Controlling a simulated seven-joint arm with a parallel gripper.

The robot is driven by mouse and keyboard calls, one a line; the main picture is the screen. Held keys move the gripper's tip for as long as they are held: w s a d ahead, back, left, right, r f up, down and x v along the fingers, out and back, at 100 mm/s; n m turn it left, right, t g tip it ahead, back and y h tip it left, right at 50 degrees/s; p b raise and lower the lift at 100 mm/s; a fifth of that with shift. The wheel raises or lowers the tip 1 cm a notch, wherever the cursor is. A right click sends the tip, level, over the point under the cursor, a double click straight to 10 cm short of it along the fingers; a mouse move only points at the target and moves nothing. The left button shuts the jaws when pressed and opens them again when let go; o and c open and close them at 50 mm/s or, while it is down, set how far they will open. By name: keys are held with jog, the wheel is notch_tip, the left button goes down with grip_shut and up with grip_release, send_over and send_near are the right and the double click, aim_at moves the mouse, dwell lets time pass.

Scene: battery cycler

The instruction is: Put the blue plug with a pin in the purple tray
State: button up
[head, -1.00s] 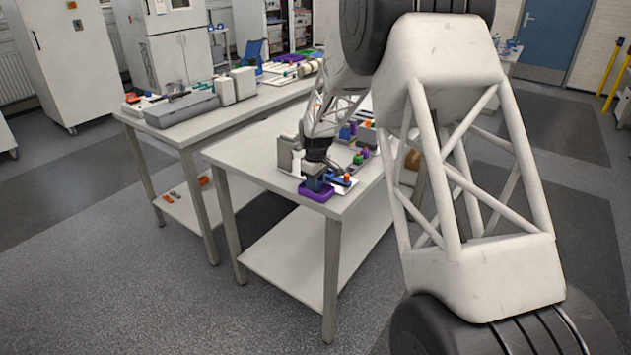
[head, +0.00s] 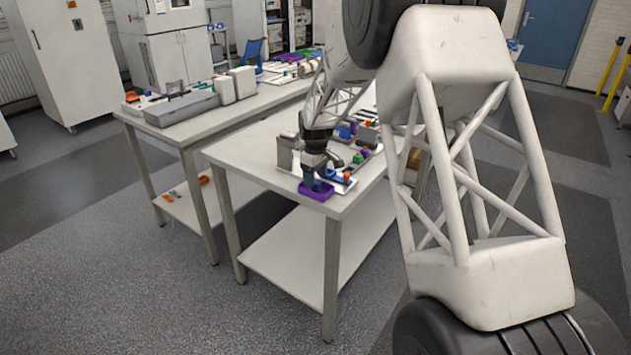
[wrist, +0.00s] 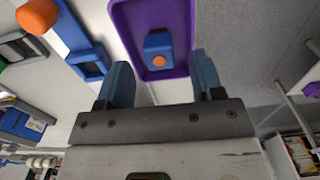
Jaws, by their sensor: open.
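The purple tray (wrist: 186,70) lies near the table's front corner; it also shows in the head view (head: 316,196). A blue plug with an orange pin (wrist: 158,42) sits inside the tray in the wrist view, its pin facing the camera. My gripper (wrist: 161,82) is open, with one finger on either side and the plug beyond the fingertips, apart from both. In the head view my gripper (head: 313,178) is above the tray and partly hides what is inside it.
A blue holder (wrist: 87,62) and an orange round-topped part (wrist: 38,15) are left of the tray in the wrist view. The table edge is close to the tray. The white tabletop (head: 250,150) is clear at left in the head view.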

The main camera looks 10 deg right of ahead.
jog(key=shift+r, duration=2.65)
jog(key=shift+s+r, duration=0.35)
jog(key=shift+r, duration=0.05)
jog(key=s+d+r+m, duration=0.1)
jog(key=s+r+m, duration=0.1)
jog(key=s+r, duration=0.5)
jog(key=s+r+m+t, duration=0.1)
jog(key=s+r, duration=0.2)
jog(key=s, duration=0.7)
jog(key=s+d+r+m, duration=0.15)
jog(key=s+r, duration=0.25)
jog(key=s, duration=0.5)
jog(key=s+f+m+t, duration=0.1)
jog(key=s+m, duration=0.3)
jog(key=s, duration=2.4)
jog(key=shift+f+m+t, duration=0.3)
jog(key=shift+m, duration=0.05)
jog(key=shift+s+d, duration=0.1)
